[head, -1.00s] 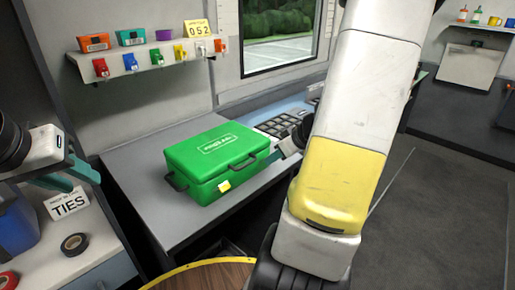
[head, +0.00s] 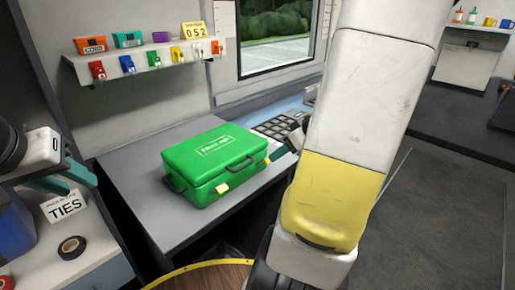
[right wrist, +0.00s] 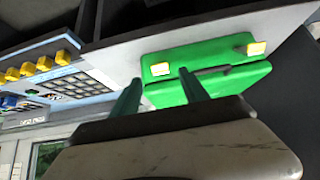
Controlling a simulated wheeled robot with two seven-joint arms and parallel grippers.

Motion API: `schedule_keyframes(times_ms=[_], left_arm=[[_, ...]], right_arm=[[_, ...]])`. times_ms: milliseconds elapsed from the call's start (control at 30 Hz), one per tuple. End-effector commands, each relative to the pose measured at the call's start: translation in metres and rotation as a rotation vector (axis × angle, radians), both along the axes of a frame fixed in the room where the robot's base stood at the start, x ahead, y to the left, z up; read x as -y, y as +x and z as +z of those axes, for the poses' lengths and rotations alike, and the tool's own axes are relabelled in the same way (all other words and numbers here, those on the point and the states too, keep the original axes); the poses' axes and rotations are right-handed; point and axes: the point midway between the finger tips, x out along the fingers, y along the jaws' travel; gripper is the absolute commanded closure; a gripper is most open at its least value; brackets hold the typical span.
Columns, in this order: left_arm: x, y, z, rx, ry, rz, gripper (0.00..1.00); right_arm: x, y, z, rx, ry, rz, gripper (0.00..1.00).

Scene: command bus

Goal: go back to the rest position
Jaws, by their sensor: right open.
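My left gripper (head: 64,180) is at the left edge of the head view, above the shelf with the TIES card. Its teal fingers show from the side, and I cannot tell how far apart they are. My right arm crosses the middle of the head view and hides most of its gripper. In the right wrist view my right gripper (right wrist: 160,95) is open, with nothing between its two teal fingers. The closed green first aid case (head: 215,160) lies on the grey counter. It also shows beyond the fingers in the right wrist view (right wrist: 215,60).
A keypad (head: 275,127) is on the counter behind the case. A wall shelf (head: 140,70) holds small boxes above a row of coloured tags. A black tape roll (head: 72,247) lies by the TIES card (head: 65,206). A round wooden top (head: 205,277) is in front. The right floor is clear.

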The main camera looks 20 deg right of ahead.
Motion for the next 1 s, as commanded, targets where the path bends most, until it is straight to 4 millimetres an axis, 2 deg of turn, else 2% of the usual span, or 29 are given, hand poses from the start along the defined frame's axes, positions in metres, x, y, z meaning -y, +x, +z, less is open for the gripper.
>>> schedule_keyframes(times_ms=[200, 733, 867, 1000], left_arm=[[0.000, 0.000, 0.000, 0.000, 0.000, 0.000, 0.64], [0.000, 0.000, 0.000, 0.000, 0.000, 0.000, 0.64], [0.000, 0.000, 0.000, 0.000, 0.000, 0.000, 0.64], [0.000, 0.000, 0.000, 0.000, 0.000, 0.000, 0.64]], right_arm=[[0.005, -0.011, 0.015, 0.000, 0.000, -0.001, 0.47], [0.000, -0.011, 0.017, -0.004, 0.004, 0.003, 0.47], [-0.030, -0.011, 0.032, -0.031, 0.032, 0.019, 0.47], [-0.088, -0.021, 0.059, -0.099, 0.072, 0.028, 0.47]])
